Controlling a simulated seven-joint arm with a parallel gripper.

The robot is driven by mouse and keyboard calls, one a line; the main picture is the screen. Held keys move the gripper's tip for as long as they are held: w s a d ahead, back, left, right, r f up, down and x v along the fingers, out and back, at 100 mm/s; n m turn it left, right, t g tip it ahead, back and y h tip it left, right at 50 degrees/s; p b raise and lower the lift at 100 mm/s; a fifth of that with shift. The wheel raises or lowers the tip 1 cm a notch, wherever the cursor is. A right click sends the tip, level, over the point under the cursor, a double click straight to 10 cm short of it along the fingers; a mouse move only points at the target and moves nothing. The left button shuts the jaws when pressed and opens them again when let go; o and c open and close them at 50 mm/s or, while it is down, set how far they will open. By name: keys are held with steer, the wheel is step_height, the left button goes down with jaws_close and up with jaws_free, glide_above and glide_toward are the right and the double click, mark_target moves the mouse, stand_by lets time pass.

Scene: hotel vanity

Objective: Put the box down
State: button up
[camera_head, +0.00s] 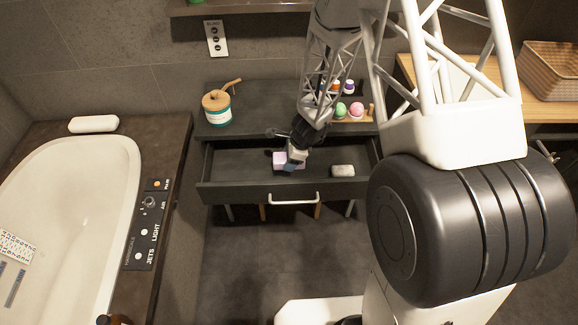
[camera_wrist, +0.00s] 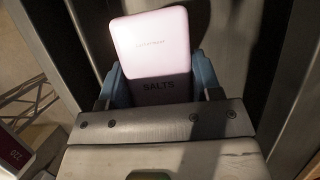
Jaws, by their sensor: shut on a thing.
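My gripper (camera_head: 292,161) is over the open drawer (camera_head: 240,187) of the dark vanity. It is shut on a small pale pink box (camera_head: 281,161). In the wrist view the box (camera_wrist: 152,48) stands between the two blue fingers of my gripper (camera_wrist: 158,84), with its pink end towards the camera and the word SALTS on its shaded side. The box is in or just above the drawer; I cannot tell whether it touches the drawer floor.
A white bar-like item (camera_head: 342,171) lies in the drawer to the right of the box. On the vanity top stand a teal-and-white jar (camera_head: 217,108) and a small wooden holder with coloured balls (camera_head: 350,112). A bathtub (camera_head: 75,215) is at left.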

steer(key=shift+r, duration=1.55)
steer(key=shift+r, duration=0.15)
step_height(320, 180, up, 8)
steer(key=w+a, duration=0.1)
steer(key=a, duration=0.1)
steer(key=shift+w+a+r, duration=0.15)
steer(key=shift+w+a, duration=0.15)
steer(key=shift+a, duration=0.05)
glide_above(265, 118)
steer(key=d, duration=0.1)
steer(key=shift+d+f, duration=0.15)
steer(key=shift+f, duration=0.6)
steer(key=shift+s, duration=0.1)
steer(key=shift+f, duration=1.75)
steer(key=shift+f, duration=0.15)
